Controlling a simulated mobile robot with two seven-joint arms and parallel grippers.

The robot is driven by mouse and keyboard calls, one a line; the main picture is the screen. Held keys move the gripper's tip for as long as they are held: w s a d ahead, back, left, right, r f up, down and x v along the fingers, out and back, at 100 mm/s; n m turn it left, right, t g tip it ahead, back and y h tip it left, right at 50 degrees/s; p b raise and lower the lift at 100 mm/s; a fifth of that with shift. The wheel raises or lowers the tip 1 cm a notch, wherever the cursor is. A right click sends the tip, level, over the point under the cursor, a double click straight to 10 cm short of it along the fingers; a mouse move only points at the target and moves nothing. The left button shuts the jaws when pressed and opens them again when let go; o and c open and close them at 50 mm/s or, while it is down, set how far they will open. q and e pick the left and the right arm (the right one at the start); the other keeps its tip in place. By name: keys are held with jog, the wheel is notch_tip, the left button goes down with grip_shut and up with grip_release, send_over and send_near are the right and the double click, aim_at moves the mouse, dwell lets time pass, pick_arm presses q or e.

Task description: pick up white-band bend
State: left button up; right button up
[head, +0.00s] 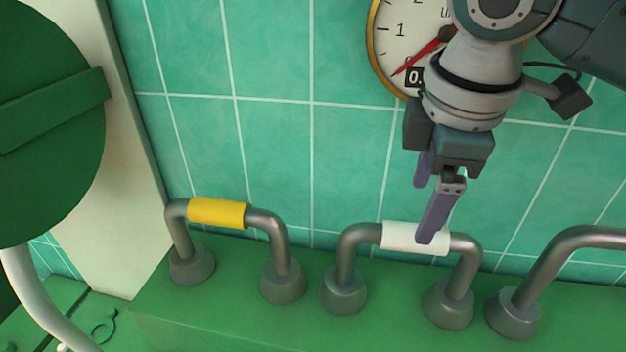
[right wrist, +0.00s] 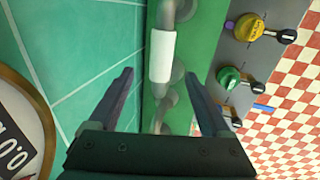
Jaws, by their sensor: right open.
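The white-band bend is a grey metal U-shaped pipe with a white band (head: 400,236) around its top, standing upright on two round feet on a green ledge. My right gripper (head: 424,214) comes down from above it, with one finger overlapping the right part of the band in the head view. In the right wrist view the white-band bend (right wrist: 162,55) lies between and beyond the open fingers of my right gripper (right wrist: 160,75). The jaws hold nothing. I cannot tell whether a finger touches the band. My left gripper is not in view.
A yellow-band bend (head: 218,213) stands to the left, and a plain grey bend (head: 560,250) to the right. A round gauge (head: 400,40) hangs on the green tiled wall behind. Yellow (right wrist: 247,28) and green (right wrist: 230,78) knobs show right of the ledge in the wrist view.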

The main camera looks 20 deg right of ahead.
aim_at(414, 230)
jog(key=x, duration=0.3)
jog(key=shift+s+f, duration=0.25)
jog(key=shift+f, duration=0.1)
jog(key=shift+p+x, duration=0.3)
jog(key=shift+x, duration=2.45)
jog(key=shift+w, duration=0.15)
jog(key=shift+r, duration=0.1)
grip_shut()
